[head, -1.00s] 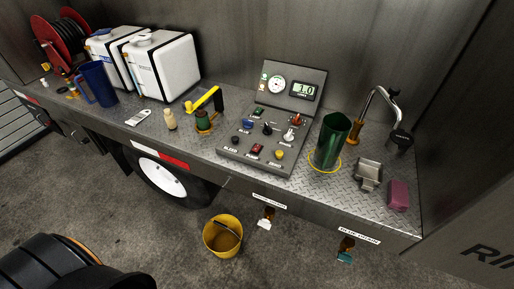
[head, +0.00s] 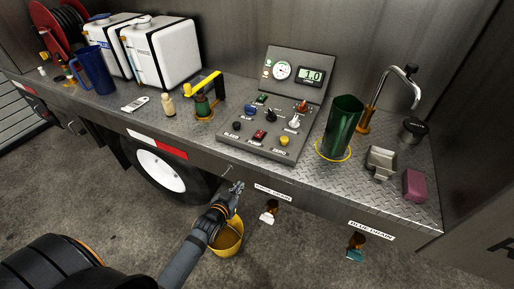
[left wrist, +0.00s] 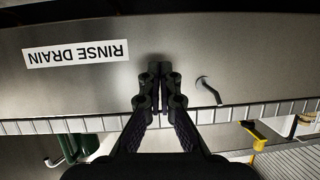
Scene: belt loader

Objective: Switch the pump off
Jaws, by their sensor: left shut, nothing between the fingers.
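The control panel (head: 223,144) stands on the truck's steel deck, its upper part tilted up with a round gauge (head: 281,71) and a digital display (head: 312,76) that appears to read 1.0. A red switch (head: 259,134) sits in the front row above a label that seems to read PUMP; its position is too small to tell. My left gripper (head: 238,187) is shut and empty, below and in front of the panel, near the deck's front face. In the left wrist view the shut fingers (left wrist: 160,68) point at that face beside the RINSE DRAIN label (left wrist: 76,53). My right gripper is out of view.
A yellow bucket (head: 229,238) stands on the floor behind my left forearm. A green jug (head: 342,127) and a tap (head: 388,84) are right of the panel; a yellow-handled item (head: 203,88) is left. A small hook (left wrist: 209,90) juts from the front face.

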